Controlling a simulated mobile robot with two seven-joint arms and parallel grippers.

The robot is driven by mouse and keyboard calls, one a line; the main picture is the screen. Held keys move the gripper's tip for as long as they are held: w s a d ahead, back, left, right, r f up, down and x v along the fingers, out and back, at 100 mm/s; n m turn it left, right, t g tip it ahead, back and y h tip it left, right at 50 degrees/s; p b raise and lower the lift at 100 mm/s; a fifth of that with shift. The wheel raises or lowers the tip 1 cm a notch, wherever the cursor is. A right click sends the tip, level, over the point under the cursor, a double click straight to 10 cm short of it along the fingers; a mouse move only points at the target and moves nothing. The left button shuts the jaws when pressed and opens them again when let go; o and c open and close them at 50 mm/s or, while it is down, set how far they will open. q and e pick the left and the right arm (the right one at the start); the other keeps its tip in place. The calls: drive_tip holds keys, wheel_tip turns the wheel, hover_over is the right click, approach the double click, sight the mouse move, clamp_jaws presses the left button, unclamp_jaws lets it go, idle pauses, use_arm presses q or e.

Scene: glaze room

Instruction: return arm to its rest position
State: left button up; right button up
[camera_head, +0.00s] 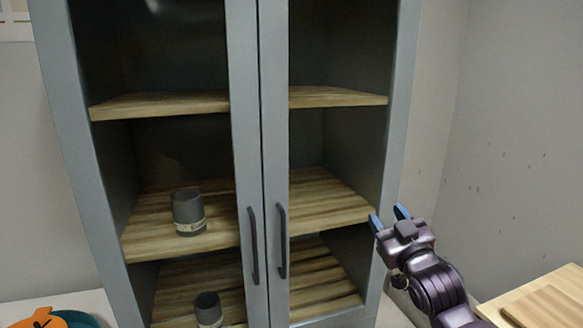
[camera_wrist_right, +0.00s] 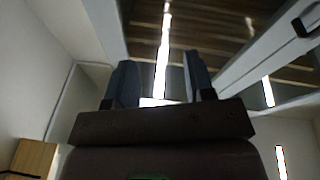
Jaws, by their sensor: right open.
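My right gripper (camera_head: 388,214) is raised beside the right edge of the cabinet in the head view, with its two blue fingers apart and nothing between them. The right wrist view also shows these fingers (camera_wrist_right: 162,82) spread and empty, with the cabinet's shelves beyond them. The right arm comes up from the lower right corner. My left arm and gripper are out of view.
A tall grey cabinet (camera_head: 408,90) has both doors shut, with dark handles (camera_head: 281,240). Behind them, one grey cup (camera_head: 188,212) stands on the middle shelf, another (camera_head: 208,309) below. A wooden surface (camera_head: 548,298) is at lower right. An orange item (camera_head: 45,319) lies at lower left.

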drive_tip(key=s+d+f+m+g+h, duration=0.25)
drive_tip(key=s+f, duration=0.45)
drive_tip(key=f, duration=0.5)
drive_tip(key=s+d+f+m+g+h, duration=0.1)
drive_tip(key=s+d+f+g, duration=0.15)
drive_tip(key=s+f, duration=0.7)
drive_tip(key=s+d+f+m+g+h, duration=0.1)
drive_tip(key=s+d+f+g, duration=0.2)
drive_tip(key=s+f, duration=1.1)
wheel_tip(320, 180, down, 2)
drive_tip(key=shift+f, duration=0.1)
